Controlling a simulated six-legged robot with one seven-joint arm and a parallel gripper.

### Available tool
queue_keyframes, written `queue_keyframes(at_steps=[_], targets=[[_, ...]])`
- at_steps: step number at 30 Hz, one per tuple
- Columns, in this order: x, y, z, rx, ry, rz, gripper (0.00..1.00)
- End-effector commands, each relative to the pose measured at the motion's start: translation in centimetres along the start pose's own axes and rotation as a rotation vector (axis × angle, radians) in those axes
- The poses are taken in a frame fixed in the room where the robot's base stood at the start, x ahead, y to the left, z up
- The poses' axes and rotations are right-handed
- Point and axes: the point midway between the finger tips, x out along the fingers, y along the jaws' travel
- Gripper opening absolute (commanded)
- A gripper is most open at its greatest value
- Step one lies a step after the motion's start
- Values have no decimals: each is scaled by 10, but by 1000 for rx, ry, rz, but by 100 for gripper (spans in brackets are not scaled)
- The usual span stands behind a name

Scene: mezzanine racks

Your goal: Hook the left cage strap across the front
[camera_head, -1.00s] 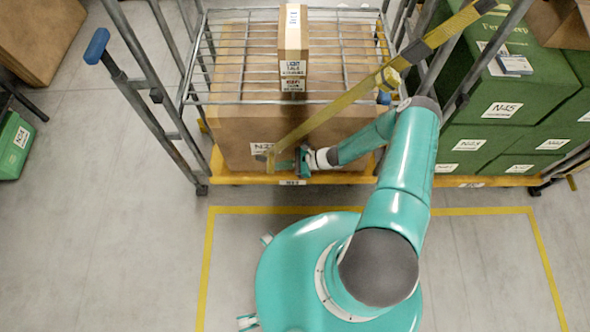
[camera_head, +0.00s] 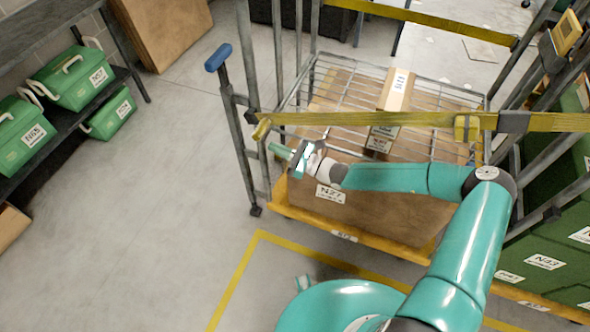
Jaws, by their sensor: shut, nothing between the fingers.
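The yellow cage strap (camera_head: 370,119) runs nearly level across the front of the left cage (camera_head: 385,75), from the right-hand post to the left one. Its end hook (camera_head: 262,128) is at the left front post (camera_head: 247,110) and looks to be on or against it; the exact catch is too small to tell. My gripper (camera_head: 283,153) is shut and empty, just below and right of the hook, apart from the strap. Behind my arm, a large brown carton (camera_head: 390,210) labelled N27 stands in the cage. A narrow carton (camera_head: 395,90) lies on the wire shelf.
Green crates (camera_head: 78,78) sit on a dark rack (camera_head: 60,110) at the left. A second cage with green boxes (camera_head: 545,255) stands close on the right. The floor (camera_head: 150,200) left of the cage is clear. A yellow floor line (camera_head: 235,280) runs in front.

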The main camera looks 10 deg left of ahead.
Motion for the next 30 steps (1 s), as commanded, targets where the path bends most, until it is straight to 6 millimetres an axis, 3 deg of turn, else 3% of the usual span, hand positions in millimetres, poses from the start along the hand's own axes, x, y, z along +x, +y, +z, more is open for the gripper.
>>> queue_keyframes(at_steps=[4, 12, 25, 30], targets=[[19, 0, 26, 0, -42, 1, 0], [34, 0, 48, 0, -78, 1, 0], [35, 1, 51, -1, -82, 5, 0], [30, 1, 41, 0, -73, 5, 0]])
